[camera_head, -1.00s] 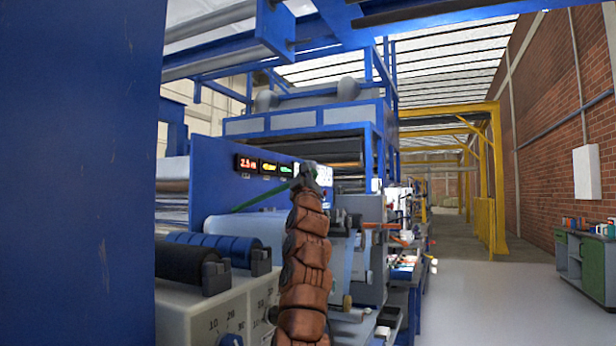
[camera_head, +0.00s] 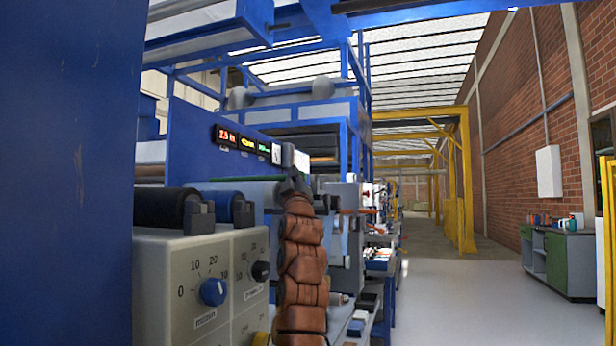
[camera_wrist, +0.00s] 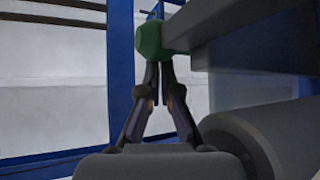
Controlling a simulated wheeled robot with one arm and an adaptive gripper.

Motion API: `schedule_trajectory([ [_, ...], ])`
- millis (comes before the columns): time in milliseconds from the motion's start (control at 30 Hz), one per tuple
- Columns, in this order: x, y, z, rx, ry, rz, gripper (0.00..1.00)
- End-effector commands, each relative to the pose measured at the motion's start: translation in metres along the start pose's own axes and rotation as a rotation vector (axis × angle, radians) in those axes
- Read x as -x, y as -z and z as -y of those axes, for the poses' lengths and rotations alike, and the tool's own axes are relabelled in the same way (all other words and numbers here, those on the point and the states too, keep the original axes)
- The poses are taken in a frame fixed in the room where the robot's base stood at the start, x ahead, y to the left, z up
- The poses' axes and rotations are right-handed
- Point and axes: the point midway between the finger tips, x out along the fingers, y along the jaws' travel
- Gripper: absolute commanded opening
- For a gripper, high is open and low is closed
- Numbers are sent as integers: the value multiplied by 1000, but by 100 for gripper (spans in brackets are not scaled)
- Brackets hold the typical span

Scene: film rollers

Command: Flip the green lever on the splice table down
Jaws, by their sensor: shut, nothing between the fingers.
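The green lever (camera_head: 238,179) shows in the head view as a thin green bar left of my gripper, lying close to level. In the wrist view a green rounded end (camera_wrist: 151,40) sits beside a dark grey bar; I take it to be the lever's end. My gripper (camera_wrist: 159,66) is shut and empty, its fingertips just below the green end. I cannot tell whether they touch it. In the head view my gripper (camera_head: 293,183) is small and mostly hidden behind my brown-covered arm. The splice table is largely hidden by the arm and the dial box.
A grey box with a blue dial (camera_head: 213,291) and dark rollers (camera_head: 168,208) stands close at the left. A blue panel with lit displays (camera_head: 243,142) rises behind. Clear floor (camera_head: 450,310) lies right, with a green-grey cabinet (camera_head: 568,262) beyond.

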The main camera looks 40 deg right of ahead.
Motion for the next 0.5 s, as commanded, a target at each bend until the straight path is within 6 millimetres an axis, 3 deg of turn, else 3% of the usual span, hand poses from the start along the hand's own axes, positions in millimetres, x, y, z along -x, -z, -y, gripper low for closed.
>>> schedule_trajectory([
  [33,3,-8,6,3,7,10,0],
  [500,5,-15,12,4,14,19,0],
])
